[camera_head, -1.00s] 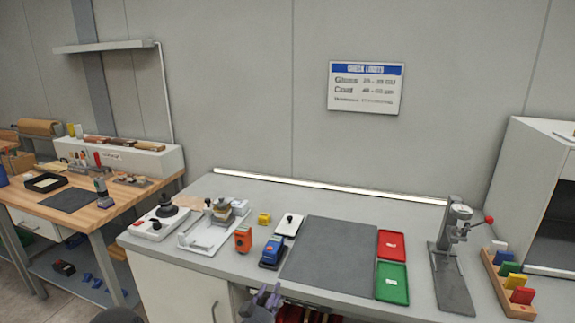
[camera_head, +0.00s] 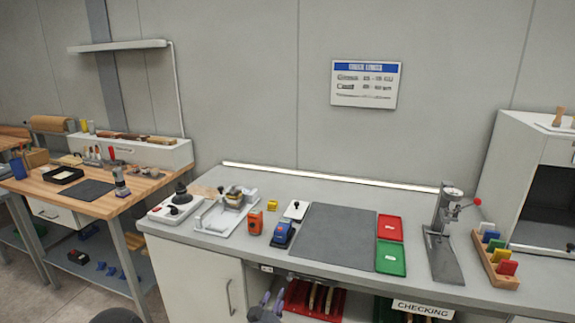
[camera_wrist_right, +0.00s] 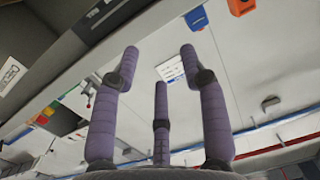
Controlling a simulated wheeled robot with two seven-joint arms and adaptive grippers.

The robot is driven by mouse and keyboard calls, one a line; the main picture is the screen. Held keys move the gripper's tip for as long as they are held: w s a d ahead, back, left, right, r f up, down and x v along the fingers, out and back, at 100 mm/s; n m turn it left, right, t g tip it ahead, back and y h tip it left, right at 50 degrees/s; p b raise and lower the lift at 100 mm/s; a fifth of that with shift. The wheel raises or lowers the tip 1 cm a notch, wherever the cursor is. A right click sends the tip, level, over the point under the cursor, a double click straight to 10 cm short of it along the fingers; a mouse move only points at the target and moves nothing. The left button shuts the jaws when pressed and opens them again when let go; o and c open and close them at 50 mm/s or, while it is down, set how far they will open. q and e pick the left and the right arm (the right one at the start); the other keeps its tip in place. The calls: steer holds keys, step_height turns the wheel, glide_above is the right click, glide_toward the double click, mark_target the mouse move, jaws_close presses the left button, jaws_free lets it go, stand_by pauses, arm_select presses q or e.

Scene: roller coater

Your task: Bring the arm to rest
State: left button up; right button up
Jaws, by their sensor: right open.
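My right gripper (camera_head: 266,302) shows at the bottom of the head view, in front of the grey workbench (camera_head: 190,251) and below its top edge. In the right wrist view my right gripper (camera_wrist_right: 157,72) has its purple fingers spread apart with nothing between them. My left gripper is not in view. A dark rounded shape at the bottom edge of the head view is too cropped to tell.
On the bench are a dark mat (camera_head: 335,238), a red tray (camera_head: 389,228), a green tray (camera_head: 391,257), a blue device (camera_head: 281,234), an orange device (camera_head: 254,223) and a lever press (camera_head: 443,240). A wooden bench (camera_head: 60,194) stands left. Open shelves lie under the bench front.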

steer(key=s+d+f+n+g+y, duration=0.1)
steer(key=s+d+f+g+y, duration=0.3)
steer(key=f, duration=0.7)
steer(key=s+d+f+n+g+y, duration=0.1)
steer(key=s+d+f+g, duration=0.4)
steer(key=f, duration=0.6)
steer(key=s+d+f+g+y, duration=0.1)
steer(key=s+d+f+g, duration=0.1)
steer(key=s, duration=1.1)
steer(key=s+d+f+m+g+y+p, duration=0.1)
steer(key=s+f+g, duration=0.3)
steer(key=s, duration=0.9)
steer(key=shift+s+d+f+m+g+y, duration=0.3)
steer(key=shift+d+g+y, duration=0.2)
steer(key=shift+d+y, duration=0.2)
